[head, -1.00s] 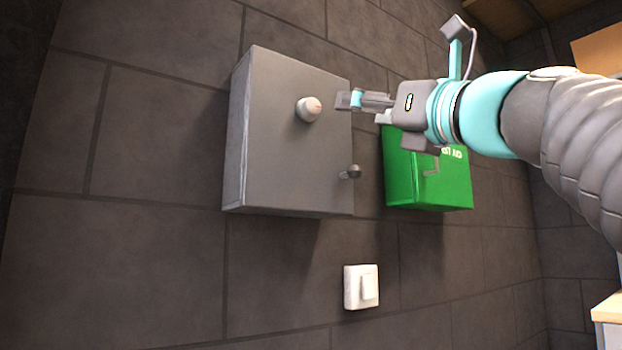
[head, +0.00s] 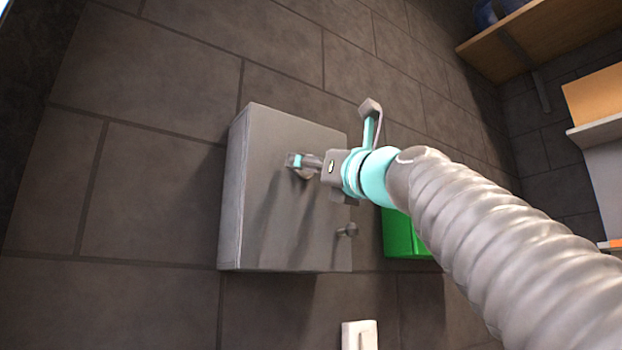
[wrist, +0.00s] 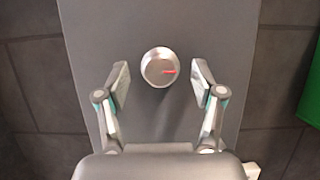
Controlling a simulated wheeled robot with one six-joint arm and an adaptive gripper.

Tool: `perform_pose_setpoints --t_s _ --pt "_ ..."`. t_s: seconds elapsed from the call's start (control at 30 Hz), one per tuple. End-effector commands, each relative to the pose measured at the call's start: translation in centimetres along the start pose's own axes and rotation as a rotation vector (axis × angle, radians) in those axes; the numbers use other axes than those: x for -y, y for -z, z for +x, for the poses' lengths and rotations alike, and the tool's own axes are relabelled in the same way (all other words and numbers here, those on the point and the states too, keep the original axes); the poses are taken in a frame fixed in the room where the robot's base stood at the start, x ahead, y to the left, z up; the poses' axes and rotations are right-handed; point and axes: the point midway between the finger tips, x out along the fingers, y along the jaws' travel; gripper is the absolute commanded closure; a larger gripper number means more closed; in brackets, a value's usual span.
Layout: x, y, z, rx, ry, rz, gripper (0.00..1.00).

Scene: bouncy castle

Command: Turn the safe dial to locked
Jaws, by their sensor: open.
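The grey safe (head: 262,225) is mounted on the dark tiled wall, with its door shut. Its round silver dial (wrist: 160,67) shows in the wrist view, with a red mark pointing to the right of the picture. My gripper (wrist: 160,85) is open, with one finger on each side of the dial and a gap on both sides. In the head view my gripper (head: 299,166) is in front of the safe and hides most of the dial. The safe's small handle (head: 347,230) is below and to the right of the dial.
A green box (head: 400,236) hangs on the wall right of the safe, partly behind my arm. A white switch (head: 358,335) is below the safe. Wooden shelves (head: 540,30) are at the upper right. The wall left of the safe is clear.

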Motion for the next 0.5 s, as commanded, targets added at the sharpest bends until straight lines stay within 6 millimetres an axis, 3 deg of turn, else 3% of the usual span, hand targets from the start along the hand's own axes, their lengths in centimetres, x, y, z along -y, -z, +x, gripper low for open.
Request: perform_pose_setpoints --t_s 0.33,0.5 --pt "-0.02 -0.01 0.29 0.001 0.0 0.0 0.35" --pt "-0.02 -0.01 0.29 0.001 0.0 0.0 0.77"
